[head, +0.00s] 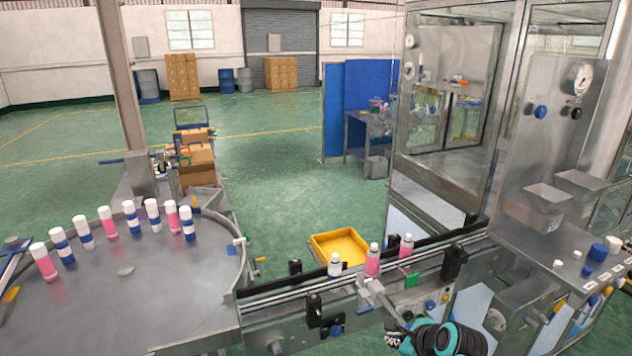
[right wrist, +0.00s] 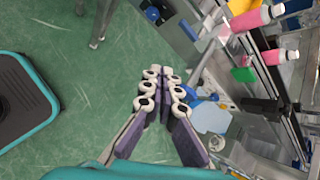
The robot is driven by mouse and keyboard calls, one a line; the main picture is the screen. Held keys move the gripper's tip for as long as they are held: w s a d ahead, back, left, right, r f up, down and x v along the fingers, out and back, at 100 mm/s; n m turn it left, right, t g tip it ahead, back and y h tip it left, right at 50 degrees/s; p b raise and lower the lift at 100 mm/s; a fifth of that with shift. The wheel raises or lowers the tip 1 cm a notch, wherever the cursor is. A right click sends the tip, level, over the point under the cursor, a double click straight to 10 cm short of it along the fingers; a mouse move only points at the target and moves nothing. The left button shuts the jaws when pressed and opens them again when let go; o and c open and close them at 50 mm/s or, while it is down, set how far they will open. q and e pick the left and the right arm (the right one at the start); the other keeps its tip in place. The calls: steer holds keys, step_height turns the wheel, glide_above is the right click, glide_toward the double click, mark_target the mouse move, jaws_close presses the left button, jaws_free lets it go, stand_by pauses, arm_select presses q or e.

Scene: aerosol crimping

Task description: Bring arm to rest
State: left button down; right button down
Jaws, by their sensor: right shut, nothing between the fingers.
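My right arm comes in at the bottom centre right of the head view, teal and black. Pink bottles with white caps show at the upper right of that view, apart from the fingers. My left gripper is not in view.
The conveyor (head: 290,293) carries a few bottles, including a pink one (head: 372,260). A round steel table (head: 150,300) at left holds several bottles. A yellow tray (head: 338,246) lies behind the conveyor. A glass-walled machine (head: 440,150) stands at right. Open floor shows left of the fingers (right wrist: 90,90).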

steer(key=s+a+f+n+h+b, duration=0.1)
steer(key=s+f+n+h+b, duration=0.1)
steer(key=s+n, duration=1.4)
steer(key=n, duration=0.9)
steer(key=shift+s+a+g+h, duration=0.3)
steer(key=shift+a+g, duration=0.05)
steer(key=shift+g, duration=0.05)
